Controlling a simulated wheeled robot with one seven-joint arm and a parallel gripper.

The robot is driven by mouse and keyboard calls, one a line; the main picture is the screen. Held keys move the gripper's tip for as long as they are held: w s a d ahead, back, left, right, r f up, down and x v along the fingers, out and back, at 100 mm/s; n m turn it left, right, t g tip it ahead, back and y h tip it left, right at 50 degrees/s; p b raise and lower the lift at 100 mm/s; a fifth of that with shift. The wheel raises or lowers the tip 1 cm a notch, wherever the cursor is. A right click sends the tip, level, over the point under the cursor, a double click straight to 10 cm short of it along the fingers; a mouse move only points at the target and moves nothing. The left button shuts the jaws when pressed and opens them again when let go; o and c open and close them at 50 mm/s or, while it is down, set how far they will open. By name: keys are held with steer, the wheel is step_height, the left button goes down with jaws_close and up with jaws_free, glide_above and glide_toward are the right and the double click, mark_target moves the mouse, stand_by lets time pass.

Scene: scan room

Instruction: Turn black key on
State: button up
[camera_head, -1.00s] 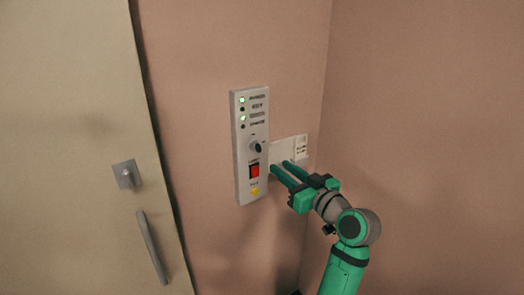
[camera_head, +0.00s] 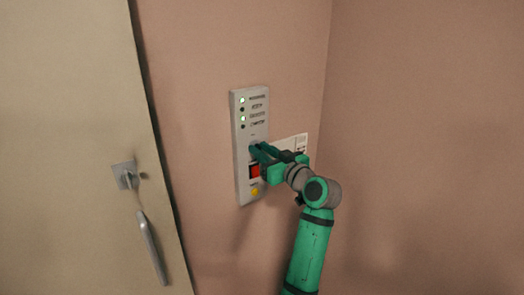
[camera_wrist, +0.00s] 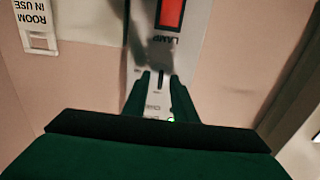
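The grey control panel (camera_head: 241,185) is on the pink wall, with indicator lights at its top, two of them green. The black key is at mid-panel, mostly hidden behind my fingers in the head view. In the wrist view a thin dark upright shape, which looks like the key (camera_wrist: 160,79), shows between the fingertips. My gripper (camera_head: 258,151) is at the panel, just above the red lamp switch (camera_head: 254,171). In the wrist view my gripper (camera_wrist: 161,82) has its two fingers apart, one on each side of the key, with a small gap visible. Contact with the key cannot be told.
A yellow button (camera_head: 254,191) sits low on the panel. A white "room in use" wall plate (camera_wrist: 38,28) is beside the panel, partly behind my gripper. A door with a metal handle (camera_head: 151,245) stands at the left. The wall corner is at the right.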

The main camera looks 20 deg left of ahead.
steer(key=c, duration=0.3)
jaws_close()
steer(key=shift+a, duration=0.15)
